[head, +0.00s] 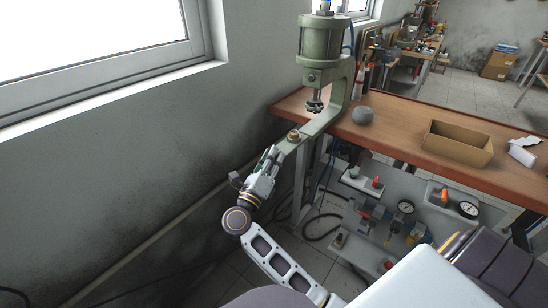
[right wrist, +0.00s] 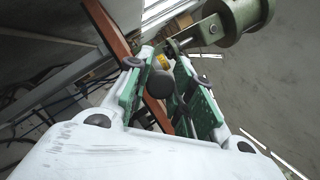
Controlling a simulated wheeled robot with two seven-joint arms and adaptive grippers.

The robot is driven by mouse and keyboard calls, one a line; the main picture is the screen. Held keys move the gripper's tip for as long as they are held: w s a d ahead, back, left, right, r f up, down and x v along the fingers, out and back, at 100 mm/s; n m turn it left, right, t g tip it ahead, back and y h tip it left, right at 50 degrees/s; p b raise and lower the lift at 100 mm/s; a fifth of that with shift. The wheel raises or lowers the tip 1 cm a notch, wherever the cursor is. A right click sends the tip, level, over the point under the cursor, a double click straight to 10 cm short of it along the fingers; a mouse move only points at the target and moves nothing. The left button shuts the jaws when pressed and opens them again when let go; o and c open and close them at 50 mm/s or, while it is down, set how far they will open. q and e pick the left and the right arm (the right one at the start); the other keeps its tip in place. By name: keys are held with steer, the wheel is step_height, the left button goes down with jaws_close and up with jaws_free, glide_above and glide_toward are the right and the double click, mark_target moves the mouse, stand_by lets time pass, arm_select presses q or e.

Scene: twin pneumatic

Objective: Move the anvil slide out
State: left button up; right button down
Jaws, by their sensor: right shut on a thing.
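The green pneumatic press (head: 322,48) stands at the near left end of the wooden bench. A pale green anvil slide (head: 316,127) runs from under its ram toward the lower left, past the bench edge. A brass-coloured round piece (head: 293,135) sits upright on it. My right gripper (head: 271,154) is at the slide's near end, below and left of the brass piece. In the right wrist view a dark round knob (right wrist: 159,84) lies between the green finger pads, with the brass piece (right wrist: 160,62) beyond. The gripper is shut on this knob. My left gripper is out of view.
The bench (head: 400,125) holds a grey ball-like object (head: 362,115) and an open cardboard box (head: 457,147). Panels with gauges and valves (head: 405,206) sit below. A grey wall (head: 120,170) is close on the left. Floor space shows below the slide.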

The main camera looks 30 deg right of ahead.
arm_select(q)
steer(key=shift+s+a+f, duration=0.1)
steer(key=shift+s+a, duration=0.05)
arm_select(e)
steer(key=shift+f, duration=0.1)
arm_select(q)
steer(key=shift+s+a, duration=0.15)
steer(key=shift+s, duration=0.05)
arm_select(e)
steer(key=c, duration=1.2)
jaws_free()
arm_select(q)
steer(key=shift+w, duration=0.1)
